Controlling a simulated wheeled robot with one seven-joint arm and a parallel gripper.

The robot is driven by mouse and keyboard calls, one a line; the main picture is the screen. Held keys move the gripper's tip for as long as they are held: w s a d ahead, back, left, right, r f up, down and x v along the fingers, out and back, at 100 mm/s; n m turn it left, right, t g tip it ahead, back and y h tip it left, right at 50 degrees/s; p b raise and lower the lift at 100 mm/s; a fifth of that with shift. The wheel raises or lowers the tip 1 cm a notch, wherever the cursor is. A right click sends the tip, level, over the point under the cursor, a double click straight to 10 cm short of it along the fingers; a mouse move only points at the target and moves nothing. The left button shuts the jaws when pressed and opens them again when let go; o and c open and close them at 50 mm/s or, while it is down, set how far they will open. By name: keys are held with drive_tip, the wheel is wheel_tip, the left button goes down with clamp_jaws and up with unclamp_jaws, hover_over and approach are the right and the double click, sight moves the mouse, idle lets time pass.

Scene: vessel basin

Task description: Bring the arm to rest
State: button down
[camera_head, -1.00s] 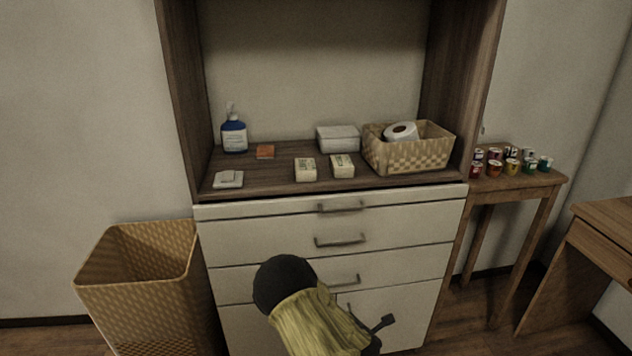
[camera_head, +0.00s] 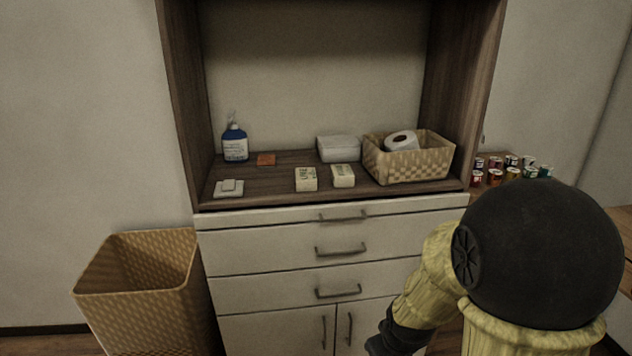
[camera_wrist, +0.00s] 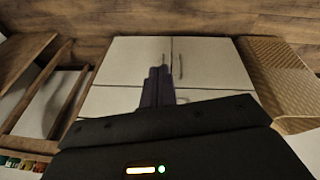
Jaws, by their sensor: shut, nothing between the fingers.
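My arm shows at the lower right of the head view as a large black joint and yellow-covered links, bent down and to the left. Its dark lower end stands in front of the cabinet doors, at the bottom edge of the picture. My gripper (camera_wrist: 158,84) shows in the wrist view with its dark fingers together and nothing between them. The fingers point towards the floor, with the white cabinet (camera_wrist: 205,68) behind them. I cannot tell any contact with the cabinet.
The cabinet (camera_head: 275,240) has closed drawers and doors. Its shelf holds a blue bottle (camera_head: 235,143), soap boxes (camera_head: 306,179) and a basket (camera_head: 410,165). A tall wicker bin (camera_head: 140,290) stands left. A side table with cans (camera_head: 513,172) is partly hidden behind my arm.

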drive_tip(key=s+r+m+g, duration=0.1)
drive_tip(key=s+r+m, duration=0.35)
drive_tip(key=s, duration=0.25)
drive_tip(key=w+p+v, duration=0.3)
drive_tip(key=p+v, duration=1)
drive_tip(key=p, duration=0.1)
drive_tip(key=w+r+p+v, duration=0.1)
drive_tip(key=w+p+v, duration=0.2)
drive_tip(key=p+v, duration=1)
drive_tip(key=shift+w+d+r+p, duration=0.2)
drive_tip(key=shift+d+r+p, duration=0.05)
drive_tip(key=shift+r+p, duration=0.3)
